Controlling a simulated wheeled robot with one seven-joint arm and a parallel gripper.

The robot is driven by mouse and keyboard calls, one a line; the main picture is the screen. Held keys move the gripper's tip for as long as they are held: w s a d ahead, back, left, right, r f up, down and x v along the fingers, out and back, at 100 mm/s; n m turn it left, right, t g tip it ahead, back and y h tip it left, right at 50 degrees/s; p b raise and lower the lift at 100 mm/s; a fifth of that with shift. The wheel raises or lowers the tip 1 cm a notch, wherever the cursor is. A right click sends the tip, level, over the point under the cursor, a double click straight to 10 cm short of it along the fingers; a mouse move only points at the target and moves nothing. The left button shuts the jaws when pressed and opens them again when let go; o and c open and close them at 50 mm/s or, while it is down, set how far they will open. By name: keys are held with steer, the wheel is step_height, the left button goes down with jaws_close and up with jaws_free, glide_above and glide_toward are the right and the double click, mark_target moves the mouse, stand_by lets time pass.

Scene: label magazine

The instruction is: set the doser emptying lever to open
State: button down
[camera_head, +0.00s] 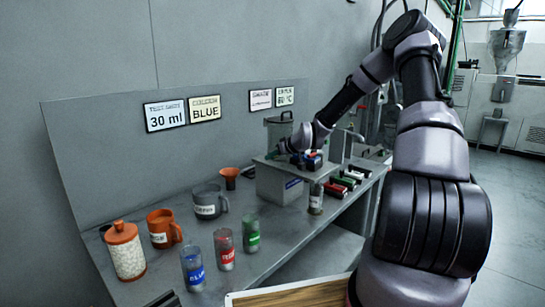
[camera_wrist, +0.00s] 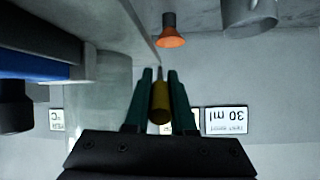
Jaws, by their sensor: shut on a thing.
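In the wrist view my gripper (camera_wrist: 160,78) has its two green fingers closed around a yellow cylindrical knob (camera_wrist: 159,113). A thin grey rod runs from the knob between the fingertips; it looks like the doser emptying lever. The lever's open or shut setting cannot be read.
An orange funnel (camera_head: 229,174), grey mug (camera_head: 207,199), orange mug (camera_head: 162,229) and white jar (camera_head: 125,254) stand left on the bench. Blue (camera_head: 193,266), red (camera_head: 224,249) and green (camera_head: 251,232) labelled cups are in front. Several small coloured blocks (camera_head: 346,184) lie right of the box.

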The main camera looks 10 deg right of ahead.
steer(key=shift+f, duration=0.15)
steer(key=c, duration=0.8)
jaws_free()
steer(key=shift+o, duration=0.2)
steer(key=v, duration=1)
steer(key=shift+s+d+r, duration=0.2)
steer(key=shift+s+r, duration=0.05)
steer(key=shift+s, duration=0.05)
